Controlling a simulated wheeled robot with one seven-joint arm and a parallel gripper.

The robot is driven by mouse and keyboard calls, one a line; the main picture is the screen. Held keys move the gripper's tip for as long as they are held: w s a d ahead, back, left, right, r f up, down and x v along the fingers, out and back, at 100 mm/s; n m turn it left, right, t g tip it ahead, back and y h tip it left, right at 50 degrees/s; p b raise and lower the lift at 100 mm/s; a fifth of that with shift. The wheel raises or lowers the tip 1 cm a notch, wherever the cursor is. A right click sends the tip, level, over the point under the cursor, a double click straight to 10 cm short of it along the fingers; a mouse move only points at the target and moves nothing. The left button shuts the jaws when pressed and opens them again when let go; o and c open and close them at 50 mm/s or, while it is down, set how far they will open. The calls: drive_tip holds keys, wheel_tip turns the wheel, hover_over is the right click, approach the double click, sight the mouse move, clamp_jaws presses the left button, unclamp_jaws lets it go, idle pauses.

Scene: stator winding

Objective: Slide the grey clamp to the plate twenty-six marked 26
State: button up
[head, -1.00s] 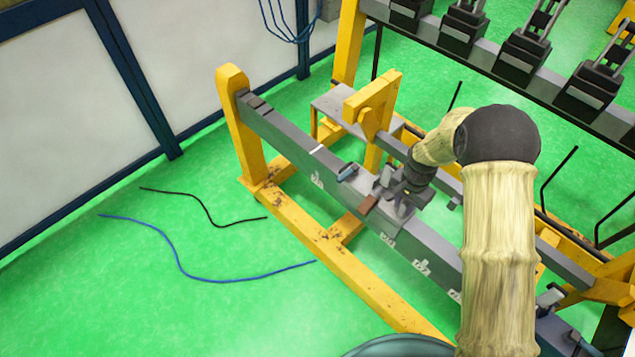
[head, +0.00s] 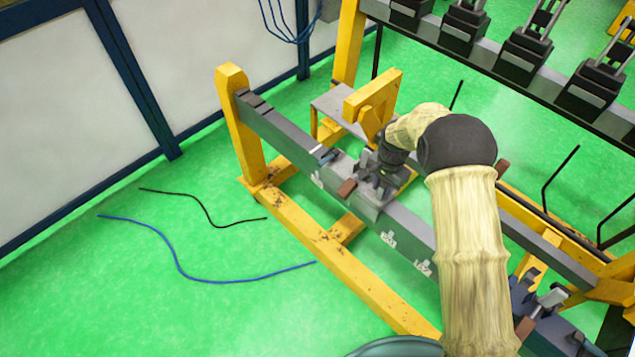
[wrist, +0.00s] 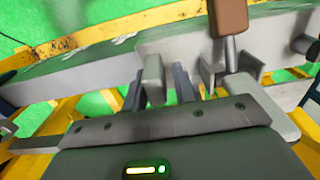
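The grey clamp (head: 370,203) sits on the long grey rail (head: 283,142), with a brown-ended handle on its near side. In the wrist view its brown handle (wrist: 229,18) stands at the upper right.
Yellow frame posts (head: 238,110) and a yellow bracket (head: 368,98) stand near the rail's far end. Another clamp (head: 548,303) is at the near right. A rack of black fixtures (head: 520,55) stands behind. Cables (head: 190,272) lie on the green floor.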

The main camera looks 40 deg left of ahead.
sight(366, 184)
drive_tip(key=shift+w+a+b, duration=0.1)
drive_tip(key=shift+a+b, duration=0.5)
drive_tip(key=shift+a, duration=2.2)
